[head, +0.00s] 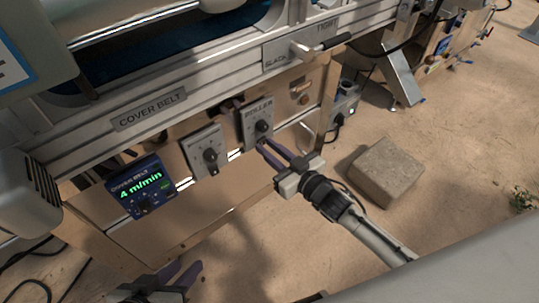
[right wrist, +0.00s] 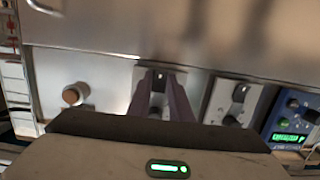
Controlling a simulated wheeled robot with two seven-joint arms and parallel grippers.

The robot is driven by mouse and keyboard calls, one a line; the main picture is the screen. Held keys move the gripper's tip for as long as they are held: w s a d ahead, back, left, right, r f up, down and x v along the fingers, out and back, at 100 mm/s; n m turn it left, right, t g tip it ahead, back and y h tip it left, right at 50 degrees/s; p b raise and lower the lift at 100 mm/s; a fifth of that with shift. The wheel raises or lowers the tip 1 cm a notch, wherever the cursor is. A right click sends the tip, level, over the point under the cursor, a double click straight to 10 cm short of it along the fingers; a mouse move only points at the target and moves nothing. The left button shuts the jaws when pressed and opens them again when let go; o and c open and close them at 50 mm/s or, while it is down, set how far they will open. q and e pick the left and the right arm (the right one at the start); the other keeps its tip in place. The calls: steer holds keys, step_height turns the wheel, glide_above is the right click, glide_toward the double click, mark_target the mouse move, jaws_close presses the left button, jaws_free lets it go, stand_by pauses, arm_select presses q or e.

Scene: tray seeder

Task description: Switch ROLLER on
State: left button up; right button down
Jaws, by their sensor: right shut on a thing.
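The ROLLER switch plate (head: 257,119) is a grey panel with a dark rotary knob (head: 262,126), on the wooden front below the machine's rail. My right gripper (head: 264,143) reaches it from the lower right. In the right wrist view its two purple fingers (right wrist: 160,82) are shut on the knob, and they hide most of it. The plate (right wrist: 142,74) shows around them, with a small light mark at the top between the fingertips. My left gripper (head: 185,267) is low at the left, with its fingers apart and empty, away from the panel.
A similar grey switch (head: 205,152) is left of ROLLER, and a blue display (head: 141,187) reading 4 m/min is further left. A SLACK/TIGHT lever (head: 322,46) sits above right. A brown block (head: 386,172) lies on the floor right of my right arm.

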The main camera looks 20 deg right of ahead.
arm_select(q)
steer(key=shift+d+f, duration=0.1)
arm_select(e)
steer(key=c, duration=1.6)
jaws_free()
